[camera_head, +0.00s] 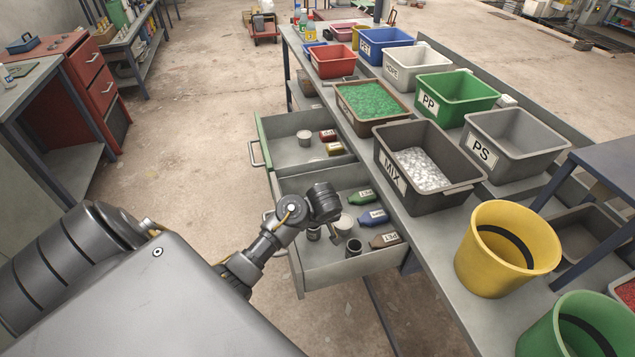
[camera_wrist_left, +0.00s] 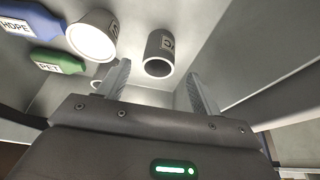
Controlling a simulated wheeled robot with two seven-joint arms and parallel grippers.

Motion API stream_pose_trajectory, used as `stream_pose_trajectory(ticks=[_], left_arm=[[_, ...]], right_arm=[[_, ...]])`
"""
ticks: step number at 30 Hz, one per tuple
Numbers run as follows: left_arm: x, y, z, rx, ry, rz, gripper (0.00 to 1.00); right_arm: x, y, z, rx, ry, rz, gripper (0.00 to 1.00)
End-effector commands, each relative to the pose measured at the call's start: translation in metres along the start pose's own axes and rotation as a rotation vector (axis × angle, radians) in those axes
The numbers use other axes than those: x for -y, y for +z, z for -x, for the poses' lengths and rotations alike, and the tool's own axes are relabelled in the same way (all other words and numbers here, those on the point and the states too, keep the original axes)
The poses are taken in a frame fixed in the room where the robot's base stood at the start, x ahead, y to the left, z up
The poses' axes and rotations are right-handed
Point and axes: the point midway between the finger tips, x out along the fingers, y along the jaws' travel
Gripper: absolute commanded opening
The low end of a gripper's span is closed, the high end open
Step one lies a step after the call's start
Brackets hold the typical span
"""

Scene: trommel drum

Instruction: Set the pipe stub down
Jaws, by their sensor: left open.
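The dark grey pipe stub (camera_wrist_left: 160,53), with a label partly reading "VC", is in the open drawer. In the wrist view it lies beyond my fingertips, roughly between them, with a gap around it. My left gripper (camera_wrist_left: 158,70) is open and empty. In the head view it points down into the drawer (camera_head: 340,273), and its fingers are partly hidden by the wrist. My right gripper is not in view.
A white cup-like piece (camera_wrist_left: 92,38) and HDPE (camera_wrist_left: 18,26) and PET (camera_wrist_left: 58,62) bottles lie beside the stub. Another open drawer (camera_head: 270,150) is behind. Labelled bins, including MIX (camera_head: 395,178) and PS (camera_head: 490,155), and a yellow bucket (camera_head: 500,255) stand on the bench to the right.

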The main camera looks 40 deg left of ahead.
Motion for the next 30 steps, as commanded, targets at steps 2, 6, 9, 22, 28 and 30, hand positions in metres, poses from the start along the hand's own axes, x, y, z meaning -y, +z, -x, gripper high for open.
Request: stream_pose_trajectory(ticks=[2, 6, 9, 22, 28, 30], left_arm=[[-0.001, 0.0, 0.016, -0.001, 0.003, 0.0, 0.65], [-0.001, 0.0, 0.033, -0.001, 0.002, 0.0, 0.65], [0.0, 0.0, 0.04, 0.0, 0.001, 0.0, 0.65], [0.0, 0.0, 0.043, 0.0, 0.0, -0.001, 0.65], [0.0, 0.0, 0.044, 0.0, 0.0, -0.001, 0.65], [0.0, -0.003, 0.049, -0.001, 0.0, -0.001, 0.65]], right_arm=[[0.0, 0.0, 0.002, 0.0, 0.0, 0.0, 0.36], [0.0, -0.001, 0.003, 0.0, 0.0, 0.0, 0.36], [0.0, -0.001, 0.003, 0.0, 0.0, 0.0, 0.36], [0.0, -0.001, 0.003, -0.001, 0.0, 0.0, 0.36], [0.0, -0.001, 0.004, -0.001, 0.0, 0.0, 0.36], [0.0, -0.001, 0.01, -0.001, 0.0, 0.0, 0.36]])
